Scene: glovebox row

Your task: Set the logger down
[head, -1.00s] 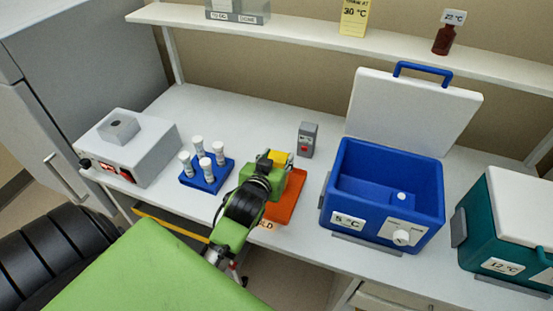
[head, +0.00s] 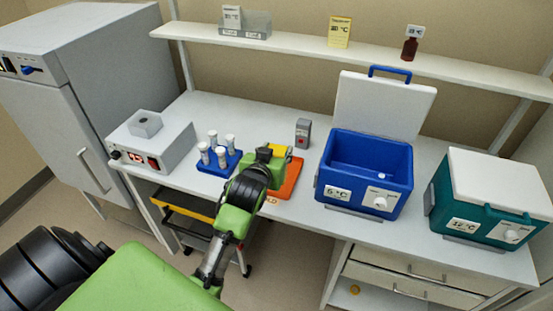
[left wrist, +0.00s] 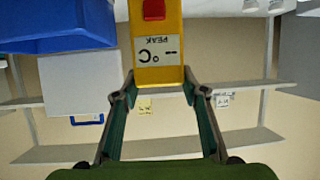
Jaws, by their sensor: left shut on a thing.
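The logger (left wrist: 156,40) is yellow, with a red button and a label reading "-- °C PEAK". In the left wrist view it sits between the two fingertips of my left gripper (left wrist: 160,84), which is shut on it. In the head view my left gripper (head: 268,156) is at the orange mat (head: 291,180), and only a yellow bit of the logger (head: 281,150) shows past it. The gripper hides part of the mat, and I cannot tell whether the logger touches it. My right gripper is not in view.
A blue rack with white-capped vials (head: 219,164) stands left of the mat. A small grey device (head: 303,133) stands behind it. An open blue cooler (head: 364,170) is to the right, then a closed teal cooler (head: 488,200). A grey instrument (head: 152,145) is at the left.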

